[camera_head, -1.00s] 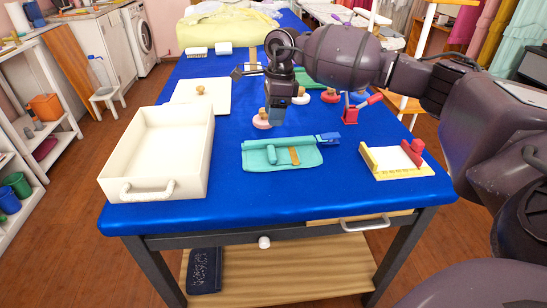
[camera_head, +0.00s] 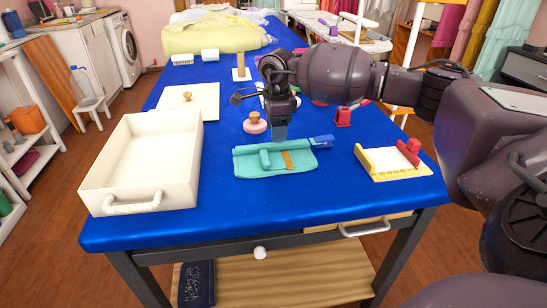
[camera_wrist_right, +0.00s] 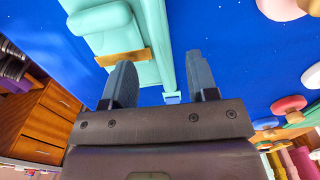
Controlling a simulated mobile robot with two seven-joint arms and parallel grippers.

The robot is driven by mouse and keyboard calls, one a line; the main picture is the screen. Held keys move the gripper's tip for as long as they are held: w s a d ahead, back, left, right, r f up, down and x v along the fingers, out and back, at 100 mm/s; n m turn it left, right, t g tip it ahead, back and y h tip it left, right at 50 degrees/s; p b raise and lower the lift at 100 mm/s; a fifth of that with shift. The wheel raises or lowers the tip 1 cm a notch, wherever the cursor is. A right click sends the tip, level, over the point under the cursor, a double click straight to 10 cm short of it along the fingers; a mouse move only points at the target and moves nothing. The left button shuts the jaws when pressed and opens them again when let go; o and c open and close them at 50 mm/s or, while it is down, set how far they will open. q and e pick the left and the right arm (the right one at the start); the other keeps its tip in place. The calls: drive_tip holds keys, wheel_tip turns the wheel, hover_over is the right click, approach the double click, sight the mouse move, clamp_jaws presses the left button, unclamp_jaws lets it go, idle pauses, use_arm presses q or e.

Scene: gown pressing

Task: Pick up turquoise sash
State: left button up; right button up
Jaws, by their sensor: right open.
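The turquoise sash (camera_head: 255,168) lies folded flat on the blue-covered table, with a thin roll along its far edge, a short roll on top and a brown band. A blue clip-like piece (camera_head: 322,141) is at its right end. My right gripper (camera_head: 280,133) points down just above the sash's far edge, open and empty. In the right wrist view, the open fingers (camera_wrist_right: 160,78) are on either side of the sash's long roll (camera_wrist_right: 158,40); whether they touch it I cannot tell. My left gripper is not in view.
A white open tray (camera_head: 140,203) stands on the table's left. A white board (camera_head: 190,105) with a knob lies behind it. A pink knobbed disc (camera_head: 255,126) is just left of my right gripper. A yellow-and-white tray with a red piece (camera_head: 393,172) sits right of the sash.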

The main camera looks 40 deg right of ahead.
sight(280, 156)
wheel_tip(280, 156, down, 4)
drive_tip(key=shift+d+f+b, duration=0.1)
drive_tip(key=shift+d+b, duration=0.05)
drive_tip(key=shift+b, duration=0.2)
clamp_jaws()
